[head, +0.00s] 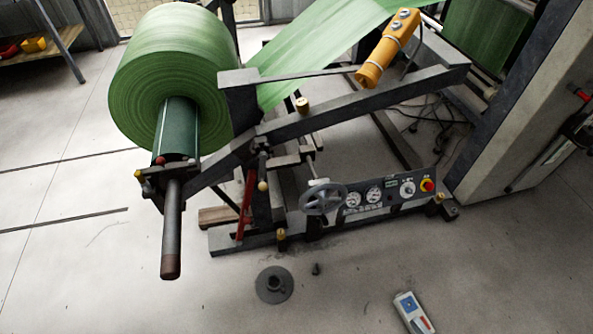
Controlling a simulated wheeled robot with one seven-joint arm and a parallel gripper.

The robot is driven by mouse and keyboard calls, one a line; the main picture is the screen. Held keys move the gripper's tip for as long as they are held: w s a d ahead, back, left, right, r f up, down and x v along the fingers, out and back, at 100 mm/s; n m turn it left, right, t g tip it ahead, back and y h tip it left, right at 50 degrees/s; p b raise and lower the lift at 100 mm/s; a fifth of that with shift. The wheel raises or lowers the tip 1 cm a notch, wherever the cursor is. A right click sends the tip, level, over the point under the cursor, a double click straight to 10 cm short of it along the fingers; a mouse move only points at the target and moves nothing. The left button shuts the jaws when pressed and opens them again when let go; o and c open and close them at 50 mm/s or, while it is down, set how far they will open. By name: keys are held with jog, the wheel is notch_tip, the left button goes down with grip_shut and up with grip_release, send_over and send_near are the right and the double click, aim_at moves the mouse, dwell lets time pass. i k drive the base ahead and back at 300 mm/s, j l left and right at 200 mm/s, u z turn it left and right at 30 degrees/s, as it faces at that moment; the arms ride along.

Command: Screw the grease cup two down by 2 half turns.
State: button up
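Several small brass-yellow caps that look like grease cups sit on the dark unwind stand. One cap (302,104) stands on top of the long sloping arm, another cap (281,234) is low on the base rail near the handwheel, and a third cap (440,198) is at the right end of the base by the control panel. I see no readable number, so I cannot tell which is cup two. How far each is screwed down is too small to tell. My gripper is not in this view.
A green film roll (165,75) fills the upper left, with its shaft end (171,235) jutting toward me. A handwheel (323,199) and control panel (385,193) face me.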

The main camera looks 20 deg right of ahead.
aim_at(440, 198)
jog(key=z, duration=1.35)
